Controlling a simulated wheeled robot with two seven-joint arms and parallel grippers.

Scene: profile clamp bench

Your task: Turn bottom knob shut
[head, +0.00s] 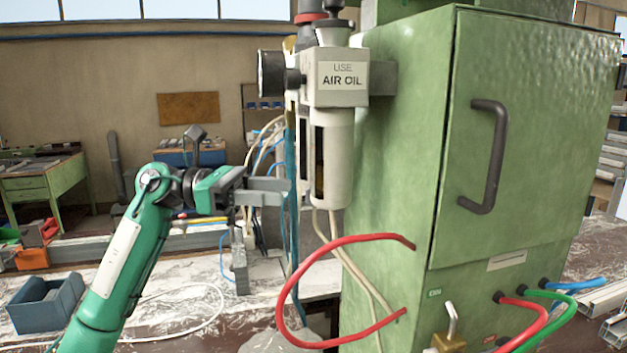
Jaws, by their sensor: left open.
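The air oil unit (336,84), labelled "USE AIR OIL", is fixed to the left side of the green cabinet (390,170). A pale bowl (338,160) hangs under it, and a round black part (270,73) faces left. A knob-like top with a red ring (311,17) is cut by the upper edge. No knob shows clearly under the bowl. A brass valve with a bent handle (450,325) sits low on the cabinet front. I cannot tell which part is the bottom knob. My left gripper (278,190) is open, left of the bowl, with nothing seen in it. My right gripper is out of view.
A red hose (285,285) loops out from the cabinet's side, below and right of my left gripper. A blue hose (291,190) and pale cables hang beside the bowl. Red and green hoses (545,295) leave the cabinet front. A blue-grey bin (45,303) stands at the lower left.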

